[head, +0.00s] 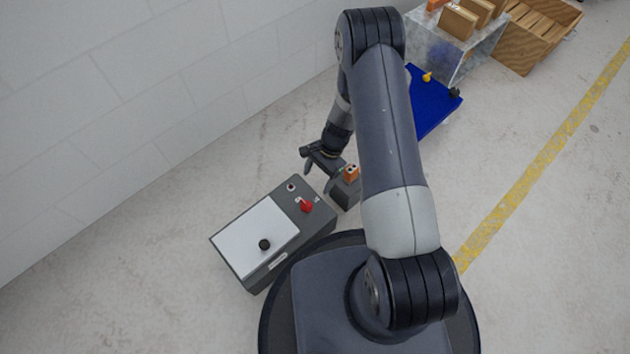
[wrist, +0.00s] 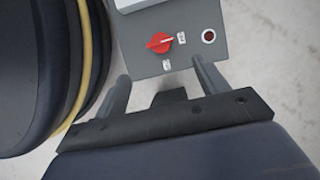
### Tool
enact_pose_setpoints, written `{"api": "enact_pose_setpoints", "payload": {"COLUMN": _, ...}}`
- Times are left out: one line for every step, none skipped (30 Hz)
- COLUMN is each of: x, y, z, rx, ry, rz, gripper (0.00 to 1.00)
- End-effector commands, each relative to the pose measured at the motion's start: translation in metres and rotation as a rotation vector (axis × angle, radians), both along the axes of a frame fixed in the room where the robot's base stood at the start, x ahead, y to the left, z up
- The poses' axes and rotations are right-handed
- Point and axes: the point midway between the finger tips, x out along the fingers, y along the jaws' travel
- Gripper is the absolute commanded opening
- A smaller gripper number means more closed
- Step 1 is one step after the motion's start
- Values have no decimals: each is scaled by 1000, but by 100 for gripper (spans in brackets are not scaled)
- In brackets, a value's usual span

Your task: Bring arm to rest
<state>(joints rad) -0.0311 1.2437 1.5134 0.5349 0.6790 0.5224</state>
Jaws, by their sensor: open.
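My gripper (head: 318,181) hangs at the end of my bent arm, beyond the far end of a grey control box (head: 246,282). Its two fingers are apart with nothing seen between them. In the wrist view, my gripper (wrist: 160,70) shows its fingers spread, with the red rotary knob (wrist: 159,43) of the box beyond them. The red knob also shows in the head view (head: 306,206) on the box's top. The box has a white lid (head: 250,228) with a black knob (head: 264,244). Whether the fingertips touch the box cannot be told.
A small dark stand (head: 346,194) with an orange piece (head: 351,173) is close right of my gripper. A blue surface (head: 432,103), a marbled block (head: 458,50) and a wooden crate (head: 540,30) lie further back right. A white wall (head: 150,100) stands left. Floor is clear beside the yellow line.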

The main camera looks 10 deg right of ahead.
Motion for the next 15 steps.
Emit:
{"api": "enact_pose_setpoints", "payload": {"x": 0, "y": 0, "z": 1, "rx": 0, "ry": 0, "rz": 0, "gripper": 69}}
{"api": "enact_pose_setpoints", "payload": {"x": 0, "y": 0, "z": 1, "rx": 0, "ry": 0, "rz": 0, "gripper": 69}}
{"api": "enact_pose_setpoints", "payload": {"x": 0, "y": 0, "z": 1, "rx": 0, "ry": 0, "rz": 0, "gripper": 69}}
{"api": "enact_pose_setpoints", "payload": {"x": 0, "y": 0, "z": 1, "rx": 0, "ry": 0, "rz": 0, "gripper": 69}}
{"api": "enact_pose_setpoints", "payload": {"x": 0, "y": 0, "z": 0, "rx": 0, "ry": 0, "rz": -1, "gripper": 69}}
{"api": "enact_pose_setpoints", "payload": {"x": 0, "y": 0, "z": 0, "rx": 0, "ry": 0, "rz": -1, "gripper": 69}}
{"api": "enact_pose_setpoints", "payload": {"x": 0, "y": 0, "z": 0, "rx": 0, "ry": 0, "rz": -1, "gripper": 69}}
{"api": "enact_pose_setpoints", "payload": {"x": 0, "y": 0, "z": 0, "rx": 0, "ry": 0, "rz": -1, "gripper": 69}}
{"api": "enact_pose_setpoints", "payload": {"x": 0, "y": 0, "z": 0, "rx": 1, "ry": 1, "rz": -1, "gripper": 69}}
{"api": "enact_pose_setpoints", "payload": {"x": 0, "y": 0, "z": -1, "rx": 0, "ry": 2, "rz": -1, "gripper": 69}}
{"api": "enact_pose_setpoints", "payload": {"x": -1, "y": 1, "z": -2, "rx": 0, "ry": 2, "rz": -1, "gripper": 69}}
{"api": "enact_pose_setpoints", "payload": {"x": -1, "y": 1, "z": -5, "rx": 0, "ry": 2, "rz": -1, "gripper": 69}}
{"api": "enact_pose_setpoints", "payload": {"x": -2, "y": 2, "z": -8, "rx": 0, "ry": 3, "rz": 0, "gripper": 69}}
{"api": "enact_pose_setpoints", "payload": {"x": -3, "y": 3, "z": -11, "rx": 0, "ry": 3, "rz": 0, "gripper": 69}}
{"api": "enact_pose_setpoints", "payload": {"x": -4, "y": 5, "z": -16, "rx": 1, "ry": 4, "rz": 0, "gripper": 69}}
